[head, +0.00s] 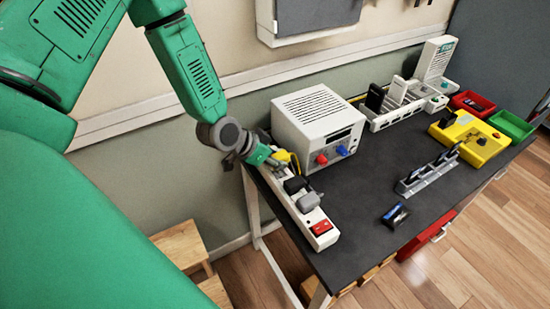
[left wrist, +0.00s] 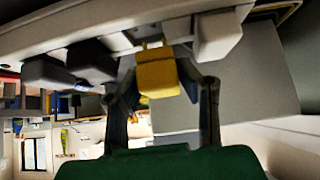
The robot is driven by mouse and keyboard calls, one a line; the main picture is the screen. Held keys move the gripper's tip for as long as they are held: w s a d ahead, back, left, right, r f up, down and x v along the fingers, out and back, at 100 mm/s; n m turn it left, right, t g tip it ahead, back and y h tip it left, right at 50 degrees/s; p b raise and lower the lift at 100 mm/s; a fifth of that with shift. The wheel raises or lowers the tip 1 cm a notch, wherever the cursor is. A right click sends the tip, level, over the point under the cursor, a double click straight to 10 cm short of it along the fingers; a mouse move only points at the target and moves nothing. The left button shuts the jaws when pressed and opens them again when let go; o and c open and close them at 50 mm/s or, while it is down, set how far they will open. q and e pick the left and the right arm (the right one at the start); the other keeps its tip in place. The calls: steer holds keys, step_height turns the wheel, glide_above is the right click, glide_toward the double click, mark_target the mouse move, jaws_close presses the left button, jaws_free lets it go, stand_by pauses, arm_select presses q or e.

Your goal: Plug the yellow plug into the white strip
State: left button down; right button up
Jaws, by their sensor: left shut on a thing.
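The white strip (head: 283,196) lies along the left edge of the dark table, with a red switch (head: 321,228) at its near end. My left gripper (head: 277,158) is at the strip's far end, shut on the yellow plug (head: 287,157). In the left wrist view the yellow plug (left wrist: 157,74) sits between my two fingers, its prong side facing the strip (left wrist: 130,28). Small prongs seem to show between plug and strip. I cannot tell how far they are in. My right gripper is not in view.
A white power supply box (head: 318,120) stands close beside my gripper. A phone (head: 395,215) lies on the table.

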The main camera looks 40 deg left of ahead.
arm_select(q)
steer(key=shift+d, duration=0.1)
steer(key=shift+a+f+b, duration=0.3)
steer(key=shift+a+f, duration=0.2)
steer(key=shift+a, duration=0.1)
steer(key=shift+s+d+f, duration=0.1)
steer(key=shift+s+d, duration=0.05)
steer(key=shift+d, duration=0.4)
steer(key=shift+f, duration=0.1)
steer(key=shift+f+b, duration=0.1)
steer(key=shift+b, duration=0.2)
steer(key=shift+f, duration=0.3)
steer(key=shift+f+b, duration=0.25)
steer(key=shift+b, duration=0.1)
